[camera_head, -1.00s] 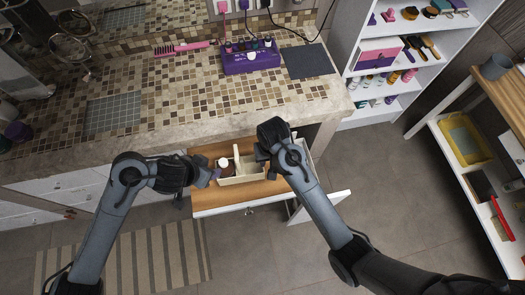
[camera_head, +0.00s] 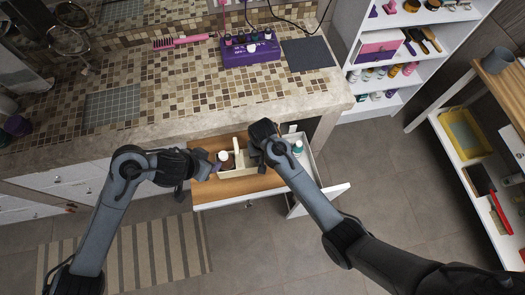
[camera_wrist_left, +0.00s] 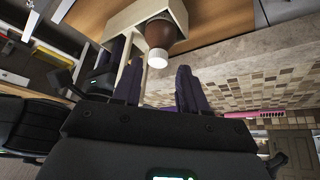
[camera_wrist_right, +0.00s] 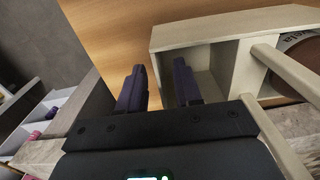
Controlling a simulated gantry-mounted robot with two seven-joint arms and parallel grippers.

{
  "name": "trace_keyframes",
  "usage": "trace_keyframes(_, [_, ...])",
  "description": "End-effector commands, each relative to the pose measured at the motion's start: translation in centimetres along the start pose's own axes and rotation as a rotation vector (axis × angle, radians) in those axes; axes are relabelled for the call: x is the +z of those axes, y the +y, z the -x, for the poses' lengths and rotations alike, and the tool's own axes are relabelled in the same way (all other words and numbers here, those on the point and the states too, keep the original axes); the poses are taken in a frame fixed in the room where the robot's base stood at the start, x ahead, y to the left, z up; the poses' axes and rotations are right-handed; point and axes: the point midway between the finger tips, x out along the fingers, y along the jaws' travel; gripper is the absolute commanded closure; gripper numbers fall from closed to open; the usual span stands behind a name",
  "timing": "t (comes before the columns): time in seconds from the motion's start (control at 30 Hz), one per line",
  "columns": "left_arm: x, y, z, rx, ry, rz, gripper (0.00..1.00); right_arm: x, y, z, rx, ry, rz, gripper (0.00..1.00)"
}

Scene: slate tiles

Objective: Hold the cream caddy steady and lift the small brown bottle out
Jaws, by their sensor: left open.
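The cream caddy (camera_head: 236,173) stands in the open wooden-bottomed drawer, with an upright handle in its middle. The small brown bottle (camera_wrist_left: 159,33), with a white ribbed cap, stands in one caddy compartment; it also shows in the head view (camera_head: 226,162). My left gripper (camera_wrist_left: 158,72) is open and comes in from the left, with the bottle's cap just ahead of the gap between its fingertips. My right gripper (camera_wrist_right: 160,78) is parted at the caddy's right end. One finger is outside the end wall and the other over an empty compartment. Its fingertips are mostly hidden in the head view.
The stone counter edge (camera_head: 150,135) overhangs behind the drawer. A white compartment with a teal bottle (camera_head: 298,148) lies right of my right gripper. A purple box (camera_head: 250,53) and a pink brush (camera_head: 181,41) lie on the counter. Bare drawer floor (camera_head: 225,190) shows in front of the caddy.

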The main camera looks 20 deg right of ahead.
Motion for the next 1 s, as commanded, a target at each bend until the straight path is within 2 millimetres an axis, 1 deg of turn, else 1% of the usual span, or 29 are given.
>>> trace_keyframes(0.1, [0.0,0.0,0.0,0.0,0.0,0.0,0.57,0.0,0.0,-0.9,0.0,0.0,0.0,0.66])
trace_keyframes(0.2, [0.0,0.0,0.0,0.0,0.0,0.0,0.57,0.0,0.0,-1.3,-0.001,0.001,0.0,0.66])
trace_keyframes(0.5, [0.0,0.0,0.0,0.0,0.0,0.0,0.57,0.0,0.0,-1.4,-0.001,0.001,0.0,0.66])
trace_keyframes(0.53, [0.0,0.0,0.0,0.0,0.0,0.0,0.57,0.0,0.0,-1.4,-0.001,0.001,0.0,0.68])
trace_keyframes(0.57, [0.0,0.0,0.0,0.0,0.0,0.0,0.57,0.0,0.0,-1.4,-0.001,0.001,0.0,0.72])
trace_keyframes(0.73, [0.0,0.0,0.0,0.0,0.0,0.0,0.57,0.0,0.0,-1.4,-0.001,0.001,0.001,0.98])
trace_keyframes(0.77, [0.0,0.0,0.0,0.0,0.0,0.0,0.57,0.0,0.0,-1.4,-0.001,0.001,0.001,1.0])
trace_keyframes(1.0, [0.0,0.0,0.0,0.0,0.0,0.0,0.57,0.0,0.0,-1.4,-0.001,0.001,0.001,1.0])
